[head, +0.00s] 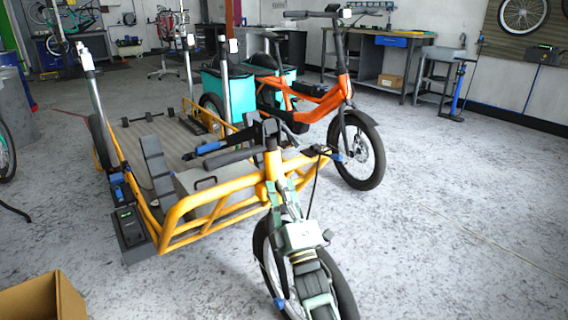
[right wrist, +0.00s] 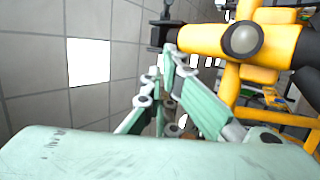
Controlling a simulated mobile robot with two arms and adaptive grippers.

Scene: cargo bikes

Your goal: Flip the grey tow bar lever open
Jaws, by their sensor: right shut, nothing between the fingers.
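A yellow-framed cargo bike (head: 215,205) with a flat load deck stands in the middle of the head view. My right gripper (head: 279,188) is at its front, just below the yellow head tube (head: 271,165). The fingers are shut and empty. In the right wrist view, the pale green fingers (right wrist: 168,57) point at the yellow tube (right wrist: 205,38), close to a dark clamp-like part (right wrist: 163,34) at its end. I cannot tell whether they touch. I cannot make out the grey tow bar lever for certain in either view. My left gripper is not in view.
An orange bike (head: 312,100) with teal boxes stands close behind. A cardboard box (head: 40,297) is at the bottom left. A workbench (head: 385,65) lines the back wall. The grey floor on the right is clear.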

